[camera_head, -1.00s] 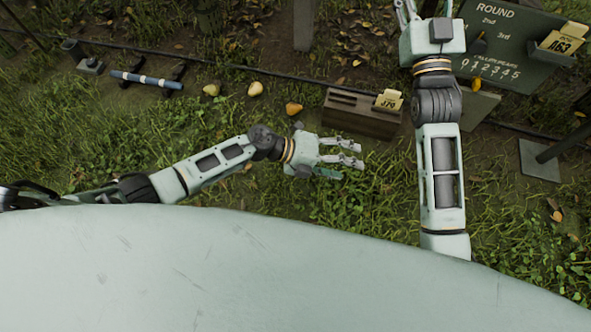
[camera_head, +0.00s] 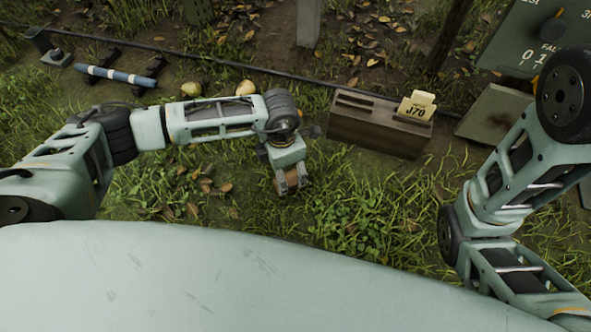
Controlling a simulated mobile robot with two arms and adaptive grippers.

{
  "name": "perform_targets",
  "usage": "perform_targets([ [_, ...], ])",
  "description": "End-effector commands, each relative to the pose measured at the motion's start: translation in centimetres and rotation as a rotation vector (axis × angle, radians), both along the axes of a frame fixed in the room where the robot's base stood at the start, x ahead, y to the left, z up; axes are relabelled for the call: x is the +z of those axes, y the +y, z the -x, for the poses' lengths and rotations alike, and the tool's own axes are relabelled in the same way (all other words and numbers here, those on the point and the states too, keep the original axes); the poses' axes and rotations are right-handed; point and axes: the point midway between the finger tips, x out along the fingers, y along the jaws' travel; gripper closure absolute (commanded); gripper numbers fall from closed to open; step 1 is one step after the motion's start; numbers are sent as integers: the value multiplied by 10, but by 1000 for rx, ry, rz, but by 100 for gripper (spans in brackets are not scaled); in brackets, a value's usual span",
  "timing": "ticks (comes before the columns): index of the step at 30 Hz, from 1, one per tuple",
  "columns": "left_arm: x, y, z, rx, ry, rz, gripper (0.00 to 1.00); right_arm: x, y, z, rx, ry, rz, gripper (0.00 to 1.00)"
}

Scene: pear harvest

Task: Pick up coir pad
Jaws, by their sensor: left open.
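I cannot make out a coir pad with certainty in the head view. My left gripper (camera_head: 291,181) points down over the grass, left of and nearer than the wooden box. It is open; brownish patches show at its fingertips, and I cannot tell whether they belong to the fingers or to something behind them. My right arm comes in at the right edge, and its gripper is out of view.
The slotted wooden box (camera_head: 372,138) holds a yellow J70 card (camera_head: 417,108). Two yellowish pears (camera_head: 246,88) lie behind my left forearm. A blue-and-white rod (camera_head: 115,76) rests on dark supports. A flat plate (camera_head: 496,115) lies below the dark board (camera_head: 540,35). Grass before the box is clear.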

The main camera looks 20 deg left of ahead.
Motion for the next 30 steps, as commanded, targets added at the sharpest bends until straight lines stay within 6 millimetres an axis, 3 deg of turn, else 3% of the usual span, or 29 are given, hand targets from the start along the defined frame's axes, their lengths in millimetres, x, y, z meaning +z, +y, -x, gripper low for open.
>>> perform_targets([
  [14, -33, 0, -2, -6, -6, -12, 31, -26, -1, 5, 2, -13, -2, 53],
  [24, -71, -6, -4, -4, -4, -11, 31, -66, -1, 5, 2, -12, -2, 53],
  [30, -80, -6, -5, -5, -5, -9, 31, -74, -1, 6, 2, -12, -2, 53],
])
